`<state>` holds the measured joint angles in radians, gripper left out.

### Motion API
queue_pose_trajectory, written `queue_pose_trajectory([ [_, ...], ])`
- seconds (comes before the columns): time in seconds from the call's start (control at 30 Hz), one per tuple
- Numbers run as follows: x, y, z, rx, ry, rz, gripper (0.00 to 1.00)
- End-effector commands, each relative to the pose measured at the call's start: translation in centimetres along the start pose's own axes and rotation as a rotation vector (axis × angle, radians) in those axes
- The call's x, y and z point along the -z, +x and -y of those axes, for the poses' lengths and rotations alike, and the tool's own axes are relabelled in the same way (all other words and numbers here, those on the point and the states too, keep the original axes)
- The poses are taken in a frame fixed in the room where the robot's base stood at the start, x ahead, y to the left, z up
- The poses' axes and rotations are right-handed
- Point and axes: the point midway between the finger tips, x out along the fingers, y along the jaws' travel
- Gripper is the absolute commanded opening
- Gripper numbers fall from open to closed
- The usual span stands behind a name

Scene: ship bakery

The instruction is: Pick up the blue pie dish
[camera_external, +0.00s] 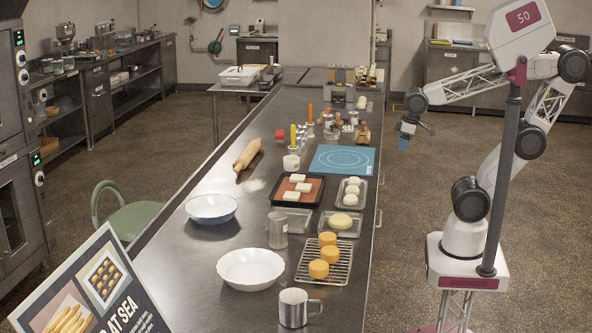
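A round, shallow dish with a white inside and a blue outer wall (211,209) sits upright on the steel table, near its left edge. It is the only dish with blue on it that I see. A white fluted dish (251,269), shaped like a pie dish, sits nearer the camera and a little to the right. My gripper (404,143) hangs in the air to the right of the table, pointing down, far from both dishes. Its tips look bluish, and it is too small to tell whether they are apart.
The steel table (200,262) also bears a metal mug (293,308), a shaker can (278,230), a wire rack (340,262) with yellow cakes, a dark tray (317,195) and a rolling pin (248,154). A sign (95,290) stands front left. Bare steel surrounds the blue-walled dish.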

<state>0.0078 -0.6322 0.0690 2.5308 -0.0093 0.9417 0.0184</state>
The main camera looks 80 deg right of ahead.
Motion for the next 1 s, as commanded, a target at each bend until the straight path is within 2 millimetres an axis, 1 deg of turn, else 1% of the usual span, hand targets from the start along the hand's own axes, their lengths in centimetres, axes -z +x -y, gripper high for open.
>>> queue_pose_trajectory([
  [0.17,1.2,-0.1,0.4,0.013,0.020,-0.001,0.37],
  [0.27,2.6,-0.1,0.8,0.030,0.044,0.001,0.37],
  [0.37,4.5,-0.1,1.5,0.053,0.079,0.003,0.37],
  [0.67,12.2,0.2,4.3,0.139,0.220,0.009,0.37],
  [0.83,16.6,0.9,6.1,0.187,0.305,0.018,0.37],
  [1.0,20.9,1.9,8.0,0.233,0.392,0.031,0.37],
])
